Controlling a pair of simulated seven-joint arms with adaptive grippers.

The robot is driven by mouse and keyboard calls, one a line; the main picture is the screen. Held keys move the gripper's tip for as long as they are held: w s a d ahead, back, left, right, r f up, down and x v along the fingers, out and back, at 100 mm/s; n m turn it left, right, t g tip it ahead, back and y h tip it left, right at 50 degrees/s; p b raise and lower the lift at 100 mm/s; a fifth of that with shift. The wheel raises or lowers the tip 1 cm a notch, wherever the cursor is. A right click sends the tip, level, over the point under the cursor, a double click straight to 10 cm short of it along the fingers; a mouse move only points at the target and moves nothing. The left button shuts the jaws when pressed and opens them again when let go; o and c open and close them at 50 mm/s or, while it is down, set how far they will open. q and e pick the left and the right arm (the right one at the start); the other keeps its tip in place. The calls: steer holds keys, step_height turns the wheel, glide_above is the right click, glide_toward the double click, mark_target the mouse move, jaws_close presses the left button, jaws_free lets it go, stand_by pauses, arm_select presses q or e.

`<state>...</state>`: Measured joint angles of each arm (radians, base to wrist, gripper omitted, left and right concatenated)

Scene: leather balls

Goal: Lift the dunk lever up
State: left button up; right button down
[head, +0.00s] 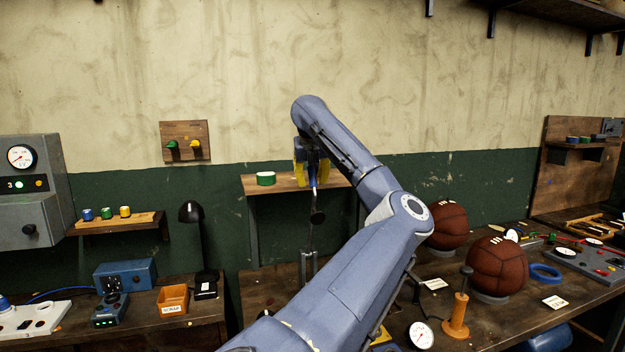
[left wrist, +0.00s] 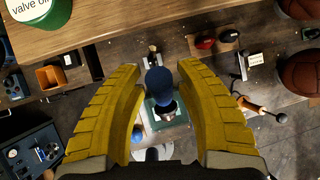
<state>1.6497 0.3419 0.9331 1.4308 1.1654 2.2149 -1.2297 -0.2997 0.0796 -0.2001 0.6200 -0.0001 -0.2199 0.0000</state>
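A lever with a dark round knob (head: 317,217) on a thin rod stands in a metal bracket (head: 308,264) on the bench; I take it as the dunk lever, though no label is readable. My left gripper (head: 313,178) is above the knob, pointing down, in front of the wall shelf. In the left wrist view, its yellow fingers (left wrist: 160,105) are spread apart, and a dark knob (left wrist: 160,82) shows between and below them. No contact is visible. The lever's foot is partly hidden by my left arm. My right gripper is not visible.
The wooden wall shelf (head: 285,184) with a green valve oil tin (head: 266,178) is close to my left gripper. A black lamp (head: 192,212) stands to the left. Two leather balls (head: 497,267) and an orange-based pump-like tool (head: 457,316) are at the right.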

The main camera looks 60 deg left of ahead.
arm_select(q)
steer(key=shift+o, duration=0.6)
steer(key=shift+d+r, duration=0.1)
steer(key=shift+d, duration=0.05)
steer(key=v, duration=1.2)
